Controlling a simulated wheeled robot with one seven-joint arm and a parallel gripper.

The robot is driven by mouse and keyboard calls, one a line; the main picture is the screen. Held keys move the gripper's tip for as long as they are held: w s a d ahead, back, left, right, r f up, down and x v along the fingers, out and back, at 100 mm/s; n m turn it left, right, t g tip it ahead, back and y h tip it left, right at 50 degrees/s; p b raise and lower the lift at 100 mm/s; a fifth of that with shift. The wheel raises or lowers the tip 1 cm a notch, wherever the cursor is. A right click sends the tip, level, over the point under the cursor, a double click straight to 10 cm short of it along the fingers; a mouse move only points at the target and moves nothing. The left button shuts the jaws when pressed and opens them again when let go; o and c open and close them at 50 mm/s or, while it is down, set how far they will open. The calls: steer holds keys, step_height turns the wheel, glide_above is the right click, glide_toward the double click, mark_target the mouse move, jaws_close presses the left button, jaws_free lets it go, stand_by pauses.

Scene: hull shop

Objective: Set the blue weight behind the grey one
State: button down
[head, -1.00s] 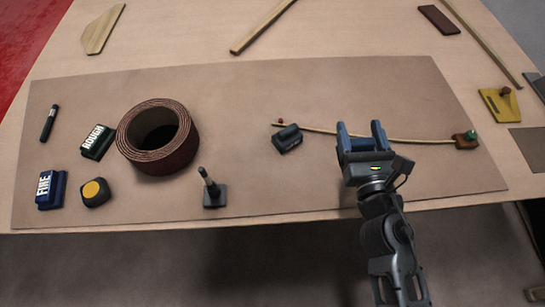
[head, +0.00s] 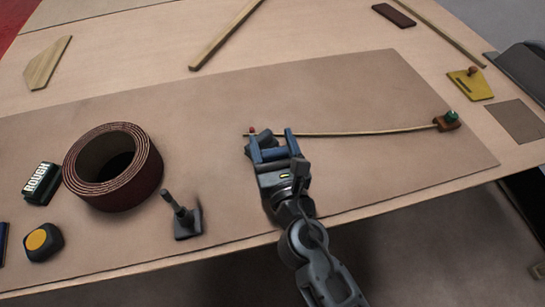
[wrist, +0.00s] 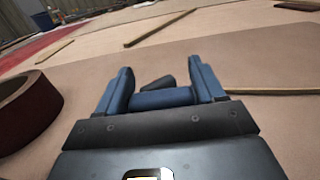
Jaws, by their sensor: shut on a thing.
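My gripper (head: 271,146) is over the brown mat, its two blue fingers shut on the blue weight (head: 270,156). In the wrist view the blue weight (wrist: 160,98) lies crosswise between the fingers. The grey weight (head: 262,137) is just beyond the gripper, by the left end of the thin wooden batten (head: 350,133), and is partly hidden by my fingers. It also shows in the wrist view as a dark shape (wrist: 158,83) directly past the blue weight. I cannot tell whether the two weights touch, or how high the blue one is held.
A dark red roll (head: 113,168) and a black upright stand (head: 184,217) are to the left. The mat beyond the batten is clear.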

mark_target(272, 155)
steer(key=shift+f+b, duration=1.5)
steer(key=shift+f, duration=0.35)
steer(key=shift+f, duration=0.2)
steer(key=shift+c, duration=0.6)
jaws_free()
steer(key=shift+r, duration=0.1)
steer(key=b+v, duration=0.1)
steer(key=v, duration=0.9)
steer(key=shift+s+d+b, duration=0.1)
steer(key=shift+s+b, duration=0.3)
steer(key=shift+s+d, duration=0.15)
steer(key=shift+s, duration=0.4)
